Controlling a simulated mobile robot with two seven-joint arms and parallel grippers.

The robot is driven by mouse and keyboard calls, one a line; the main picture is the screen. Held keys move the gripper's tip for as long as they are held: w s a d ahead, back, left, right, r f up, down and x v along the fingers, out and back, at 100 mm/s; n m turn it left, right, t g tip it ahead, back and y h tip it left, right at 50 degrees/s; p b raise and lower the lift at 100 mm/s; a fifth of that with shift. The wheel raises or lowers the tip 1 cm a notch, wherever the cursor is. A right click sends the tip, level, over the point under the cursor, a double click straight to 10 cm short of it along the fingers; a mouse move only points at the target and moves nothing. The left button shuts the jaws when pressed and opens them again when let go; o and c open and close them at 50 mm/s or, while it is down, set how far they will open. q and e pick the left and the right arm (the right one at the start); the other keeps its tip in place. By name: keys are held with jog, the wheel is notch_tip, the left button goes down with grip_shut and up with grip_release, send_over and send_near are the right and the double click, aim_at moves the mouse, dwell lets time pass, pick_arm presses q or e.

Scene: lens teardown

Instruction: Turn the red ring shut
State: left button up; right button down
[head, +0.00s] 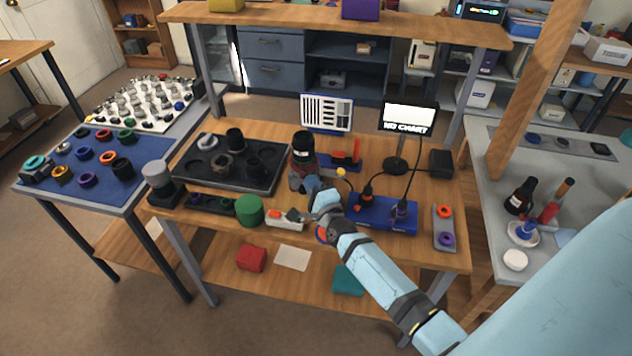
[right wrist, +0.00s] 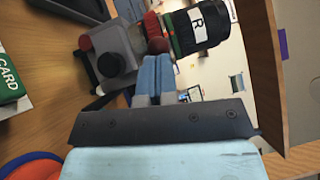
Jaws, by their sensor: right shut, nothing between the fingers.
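The red ring (right wrist: 152,25) shows edge-on in the right wrist view, between a grey holder (right wrist: 118,45) with dark knobs and a black lens (right wrist: 198,27). The lens has a green and an orange band and a white "R" label. In the head view the lens (head: 302,142) stands upright near the middle of the bench. My right gripper (right wrist: 157,58) is shut and empty, its fingertips close below the red ring; I cannot tell whether they touch it. In the head view my right gripper (head: 311,184) is just in front of the holder. My left gripper is not in view.
A black tray (head: 188,178) with dark lens parts lies left of the lens. A blue box (head: 385,212) with cables and a "NO CHART" screen (head: 408,118) stand to the right.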

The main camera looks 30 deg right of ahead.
jog(key=shift+w+a+m+h, duration=0.3)
jog(key=shift+w+a+h, duration=0.25)
jog(key=shift+a, duration=0.35)
jog(key=shift+w+a+m+h, duration=0.3)
jog(key=shift+w+a+h, duration=0.25)
jog(key=shift+a, duration=0.35)
jog(key=shift+f, duration=0.1)
jog(key=b+v, duration=0.2)
jog(key=v, duration=1.1)
jog(key=shift+s+r, duration=0.25)
jog(key=shift+s, duration=0.15)
